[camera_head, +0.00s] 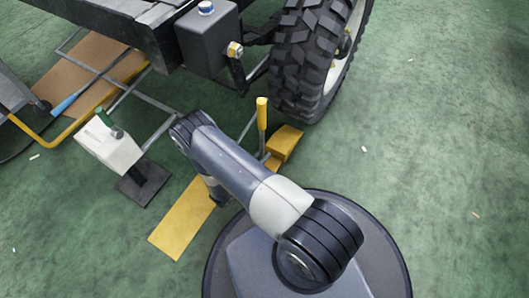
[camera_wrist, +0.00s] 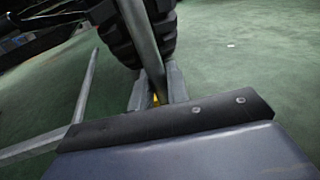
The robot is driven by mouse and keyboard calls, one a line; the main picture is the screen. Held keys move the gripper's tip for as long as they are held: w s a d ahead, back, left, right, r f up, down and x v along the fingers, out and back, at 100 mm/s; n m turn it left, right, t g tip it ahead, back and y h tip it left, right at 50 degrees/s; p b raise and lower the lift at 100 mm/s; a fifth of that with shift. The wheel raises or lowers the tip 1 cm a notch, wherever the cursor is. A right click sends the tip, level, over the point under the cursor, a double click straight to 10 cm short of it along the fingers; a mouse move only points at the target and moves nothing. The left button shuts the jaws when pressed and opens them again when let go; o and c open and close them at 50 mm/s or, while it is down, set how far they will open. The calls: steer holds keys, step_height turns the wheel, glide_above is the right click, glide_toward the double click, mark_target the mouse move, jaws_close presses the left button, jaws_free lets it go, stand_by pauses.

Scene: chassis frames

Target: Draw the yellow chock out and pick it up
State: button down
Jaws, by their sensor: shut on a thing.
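The yellow chock (camera_head: 284,142) rests on the green floor just in front of the big black tyre (camera_head: 308,60). An upright post with a yellow grip (camera_head: 262,113) stands at its left side. My arm hides part of the chock in the head view. In the wrist view my gripper (camera_wrist: 157,88) is shut around a grey post that looks like the chock's handle, with a bit of yellow showing low between the fingers. In the head view my gripper is mostly hidden behind my arm. I cannot tell whether the chock touches the tyre.
A flat yellow board (camera_head: 178,222) lies left of my arm. A grey box (camera_head: 208,40) hangs above, left of the tyre. The floor to the right is open.

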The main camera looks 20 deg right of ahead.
steer(key=s+v, duration=0.1)
steer(key=v, duration=0.8)
steer(key=shift+s+d, duration=0.25)
steer(key=shift+s, duration=0.15)
stand_by(0.5)
steer(key=c, duration=1.3)
jaws_free()
steer(key=p+v, duration=0.2)
steer(key=v, duration=0.8)
steer(key=shift+a, duration=0.4)
steer(key=shift+s+d, duration=0.1)
steer(key=b+x, duration=0.2)
steer(key=x, duration=1)
steer(key=shift+w+d, duration=0.15)
steer(key=shift+w, duration=0.1)
